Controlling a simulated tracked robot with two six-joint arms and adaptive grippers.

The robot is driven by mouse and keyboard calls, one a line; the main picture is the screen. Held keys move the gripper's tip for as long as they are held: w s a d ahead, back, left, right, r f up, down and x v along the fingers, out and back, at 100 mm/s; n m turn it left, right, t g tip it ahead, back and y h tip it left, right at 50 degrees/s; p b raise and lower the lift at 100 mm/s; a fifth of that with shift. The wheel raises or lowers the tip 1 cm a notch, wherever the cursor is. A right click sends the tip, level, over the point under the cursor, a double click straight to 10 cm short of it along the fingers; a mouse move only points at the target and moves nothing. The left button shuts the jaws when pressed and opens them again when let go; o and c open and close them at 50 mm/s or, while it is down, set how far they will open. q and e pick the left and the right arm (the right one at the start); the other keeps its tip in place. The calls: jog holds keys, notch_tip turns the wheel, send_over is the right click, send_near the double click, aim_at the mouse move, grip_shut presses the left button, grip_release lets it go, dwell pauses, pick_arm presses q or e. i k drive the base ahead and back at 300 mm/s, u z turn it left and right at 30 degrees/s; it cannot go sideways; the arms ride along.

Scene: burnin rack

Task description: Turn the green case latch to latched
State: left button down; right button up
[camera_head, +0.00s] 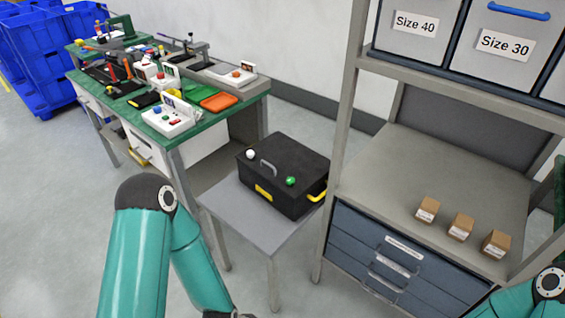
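A black case (290,170) with a closed lid stands on a small grey table (232,215) in the middle of the view. A green knob-like latch (291,181) sits on the case's top near its front right edge. A white knob (251,154) sits at the top's left side, with a grey handle (268,167) between them. The case has a yellow piece on its front and another at its right end. My teal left arm comes in at the lower left, and part of my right arm shows at the lower right corner. Neither gripper can be seen.
A green-topped workbench (256,88) with tools and button boxes stands behind to the left. A rack (343,160) with a shelf, drawers and several small cardboard boxes stands to the right of the case. Blue crates (40,65) are at the far left.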

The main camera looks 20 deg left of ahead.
aim_at(291, 181)
jog(key=u, duration=0.25)
jog(key=i, duration=0.65)
jog(key=u, duration=0.5)
